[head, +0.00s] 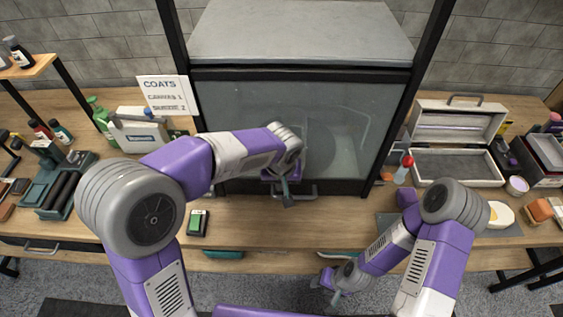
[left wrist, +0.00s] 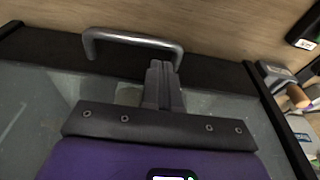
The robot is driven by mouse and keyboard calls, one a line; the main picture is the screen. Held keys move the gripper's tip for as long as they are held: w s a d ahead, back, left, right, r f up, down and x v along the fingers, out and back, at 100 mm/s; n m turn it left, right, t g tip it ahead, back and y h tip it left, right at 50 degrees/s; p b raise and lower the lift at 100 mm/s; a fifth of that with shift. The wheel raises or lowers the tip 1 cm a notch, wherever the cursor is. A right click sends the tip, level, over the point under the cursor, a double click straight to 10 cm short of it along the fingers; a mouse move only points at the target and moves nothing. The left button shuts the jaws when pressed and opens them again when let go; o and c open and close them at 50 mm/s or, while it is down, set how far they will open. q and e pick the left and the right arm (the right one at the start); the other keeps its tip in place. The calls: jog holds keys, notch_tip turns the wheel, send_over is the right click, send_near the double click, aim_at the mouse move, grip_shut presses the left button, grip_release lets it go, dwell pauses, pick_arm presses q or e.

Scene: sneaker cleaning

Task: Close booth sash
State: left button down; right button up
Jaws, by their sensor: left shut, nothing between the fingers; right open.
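The booth sash (head: 250,115) is a clear glass panel in a dark frame, and it fills the booth front in the head view. Its dark bottom rail is low, close to the bench top; I cannot tell whether a gap is left. The metal sash handle (head: 306,191) is on that rail, and the handle also shows in the left wrist view (left wrist: 135,40). My left gripper (head: 288,199) is in front of the rail at the handle, its fingers (left wrist: 162,70) shut and empty beside the handle's end; contact is unclear. My right gripper (head: 332,290) is open, low in front of the bench edge.
A paper sign (head: 167,95) and a white box (head: 139,133) stand left of the booth. An open case (head: 456,165) and a red-capped bottle (head: 403,169) are to the right. A green-faced device (head: 198,223) lies near the bench's front edge. The bench (head: 250,212) is clear before the booth.

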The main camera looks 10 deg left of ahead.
pick_arm(q)
jog(key=p+v, duration=0.2)
jog(key=v, duration=0.9)
jog(key=shift+w+r, duration=0.25)
